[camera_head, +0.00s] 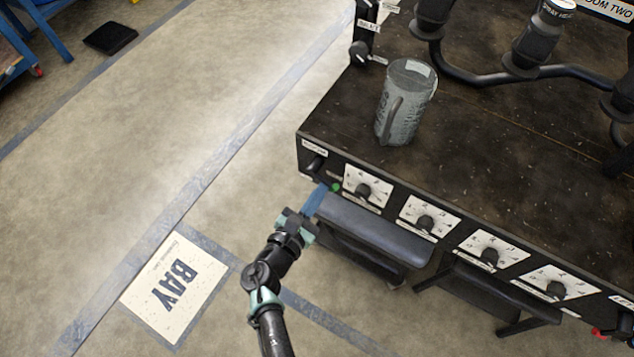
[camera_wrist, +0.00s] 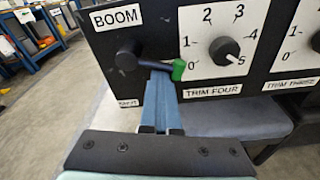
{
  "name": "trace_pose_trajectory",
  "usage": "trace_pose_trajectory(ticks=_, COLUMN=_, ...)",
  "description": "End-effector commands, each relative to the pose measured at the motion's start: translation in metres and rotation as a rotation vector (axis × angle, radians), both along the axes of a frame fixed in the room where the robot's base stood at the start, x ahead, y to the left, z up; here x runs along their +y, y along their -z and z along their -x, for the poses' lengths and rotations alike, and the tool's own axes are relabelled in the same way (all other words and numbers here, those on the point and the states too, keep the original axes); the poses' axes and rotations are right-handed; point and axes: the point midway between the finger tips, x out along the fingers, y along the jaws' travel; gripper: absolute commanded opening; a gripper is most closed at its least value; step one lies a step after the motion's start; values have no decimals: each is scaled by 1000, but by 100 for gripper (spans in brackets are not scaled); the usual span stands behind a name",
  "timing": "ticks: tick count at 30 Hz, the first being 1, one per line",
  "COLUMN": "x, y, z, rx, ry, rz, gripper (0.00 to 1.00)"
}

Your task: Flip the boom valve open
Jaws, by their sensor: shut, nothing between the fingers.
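The boom valve (camera_wrist: 127,57) is a black round pivot on the dark panel, under a white BOOM label (camera_wrist: 117,17). Its lever runs right and slightly down to a green tip (camera_wrist: 178,70). The green tip also shows in the head view (camera_head: 336,186), at the panel's left end. My gripper (camera_wrist: 157,72) has blue fingers closed together with nothing between them. Its fingertips meet the lever in the picture, just left of the green tip; I cannot tell whether they touch it. In the head view my gripper (camera_head: 327,190) reaches up to the panel from below left.
Trim dials, the nearest (camera_wrist: 224,50) labelled TRIM FOUR, line the panel right of the valve. A dark padded seat (camera_head: 372,228) sits below the panel. The floor at left is clear around a BAY sign (camera_head: 174,288).

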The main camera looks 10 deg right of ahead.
Motion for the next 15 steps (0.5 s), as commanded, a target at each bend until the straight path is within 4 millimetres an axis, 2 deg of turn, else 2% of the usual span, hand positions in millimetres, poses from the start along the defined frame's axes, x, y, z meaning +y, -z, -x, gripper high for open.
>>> trace_pose_trajectory(ticks=7, x=-4, y=-8, z=2, rx=91, ry=3, rz=128, gripper=0)
trace_pose_trajectory(ticks=15, x=-6, y=-10, z=3, rx=88, ry=3, rz=122, gripper=0)
